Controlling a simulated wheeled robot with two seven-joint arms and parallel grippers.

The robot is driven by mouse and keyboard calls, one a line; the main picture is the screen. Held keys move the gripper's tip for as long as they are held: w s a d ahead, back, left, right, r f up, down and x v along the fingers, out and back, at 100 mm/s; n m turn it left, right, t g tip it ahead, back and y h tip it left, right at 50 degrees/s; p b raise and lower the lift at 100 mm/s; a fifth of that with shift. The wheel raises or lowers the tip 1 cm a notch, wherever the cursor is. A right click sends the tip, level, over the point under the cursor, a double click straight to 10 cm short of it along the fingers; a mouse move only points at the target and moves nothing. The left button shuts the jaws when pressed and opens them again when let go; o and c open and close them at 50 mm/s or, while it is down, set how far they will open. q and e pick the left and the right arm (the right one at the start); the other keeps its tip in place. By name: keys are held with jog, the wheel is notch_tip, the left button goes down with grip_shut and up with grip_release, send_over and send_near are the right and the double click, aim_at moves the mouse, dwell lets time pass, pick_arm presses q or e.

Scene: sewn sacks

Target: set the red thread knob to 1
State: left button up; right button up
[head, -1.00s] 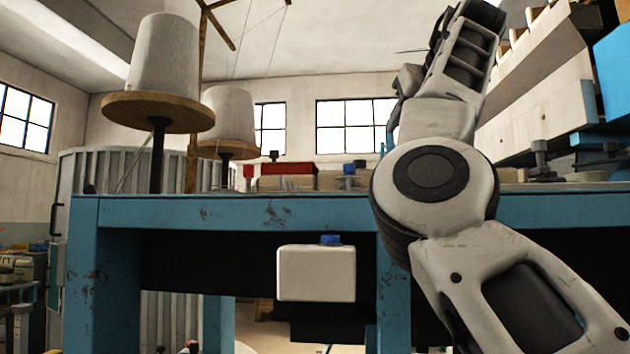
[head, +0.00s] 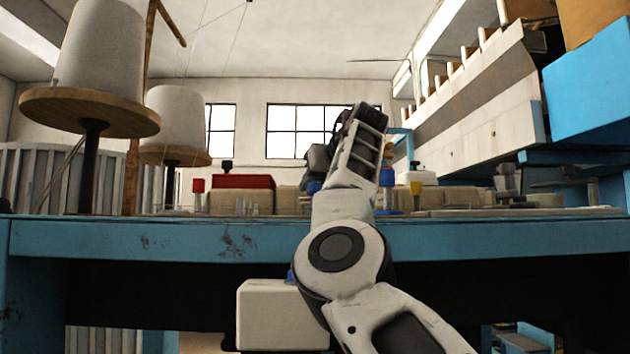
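A small red knob (head: 199,185) stands upright on the blue table, left of centre in the head view, in front of the left end of a low red-topped box. It is likely the red thread knob; its dial marks are too small to read. My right arm comes in from the lower right. Its wrist end and gripper (head: 345,140) point up and away above the table edge, well to the right of the red knob and apart from it. The fingers are hidden behind the wrist, so I cannot tell their state. My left gripper is not in view.
A blue knob (head: 314,187) is partly behind my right wrist, and a yellow knob (head: 416,187) stands to its right. Two large thread cones on wooden discs (head: 88,112) rise at the left. The blue table edge (head: 150,240) runs across. A white box (head: 275,315) sits below it.

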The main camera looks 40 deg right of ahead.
jog(key=shift+x, duration=1.25)
grip_shut()
jog(key=shift+a+m+h+p, duration=0.15)
jog(key=shift+m+h+p, duration=0.15)
jog(key=shift+h+p, duration=0.1)
jog(key=shift+m+g+h, duration=0.4)
jog(key=shift+m, duration=0.1)
grip_release()
jog(key=shift+r, duration=0.1)
